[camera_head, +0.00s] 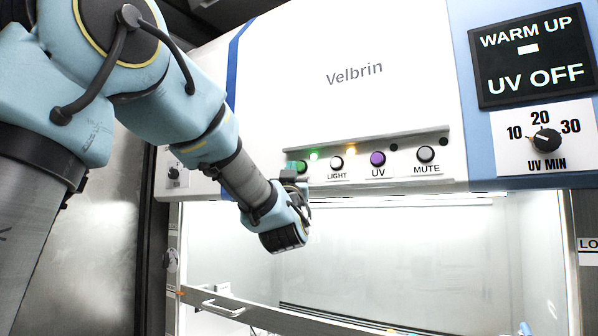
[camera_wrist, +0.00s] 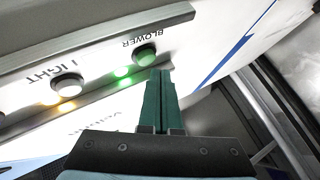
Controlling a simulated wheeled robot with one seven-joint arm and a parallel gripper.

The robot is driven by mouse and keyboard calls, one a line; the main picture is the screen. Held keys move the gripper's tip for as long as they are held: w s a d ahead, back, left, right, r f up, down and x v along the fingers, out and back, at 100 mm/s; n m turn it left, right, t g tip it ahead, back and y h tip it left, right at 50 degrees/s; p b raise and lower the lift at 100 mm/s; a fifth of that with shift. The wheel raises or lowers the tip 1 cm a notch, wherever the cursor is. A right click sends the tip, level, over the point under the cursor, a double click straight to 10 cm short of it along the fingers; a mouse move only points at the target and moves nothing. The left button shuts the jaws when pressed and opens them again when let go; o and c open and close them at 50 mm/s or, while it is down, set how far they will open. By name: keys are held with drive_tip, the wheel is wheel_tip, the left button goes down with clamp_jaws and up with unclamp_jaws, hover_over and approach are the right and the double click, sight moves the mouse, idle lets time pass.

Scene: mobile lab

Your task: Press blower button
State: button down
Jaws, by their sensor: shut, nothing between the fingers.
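The blower button (camera_wrist: 145,54) is a round green button on the panel, under the upside-down word BLOWER in the wrist view. A lit green light (camera_wrist: 123,71) is beside it. My gripper (camera_wrist: 160,73) has dark green fingers shut together and empty. The fingertips appear at the button's lower right edge in the wrist view; I cannot tell whether they touch it. In the head view the blower button (camera_head: 299,166) shows partly behind the end of my arm, which hides its label.
The light button (camera_head: 337,163), purple UV button (camera_head: 378,159) and mute button (camera_head: 426,154) sit in a row to the right. A display (camera_head: 530,58) reads WARM UP, UV OFF, above a timer knob (camera_head: 546,140). Below is the cabinet's bright opening.

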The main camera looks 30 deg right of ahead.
drive_tip(key=shift+s+a+b, duration=0.4)
drive_tip(key=shift+a+b, duration=0.15)
drive_tip(key=shift+a, duration=0.2)
drive_tip(key=shift+s+a+b, duration=0.45)
drive_tip(key=shift+a+b, duration=0.1)
drive_tip(key=shift+a, duration=0.15)
drive_tip(key=shift+s+a+b, duration=0.4)
drive_tip(key=shift+a+b, duration=0.15)
drive_tip(key=shift+a, duration=0.2)
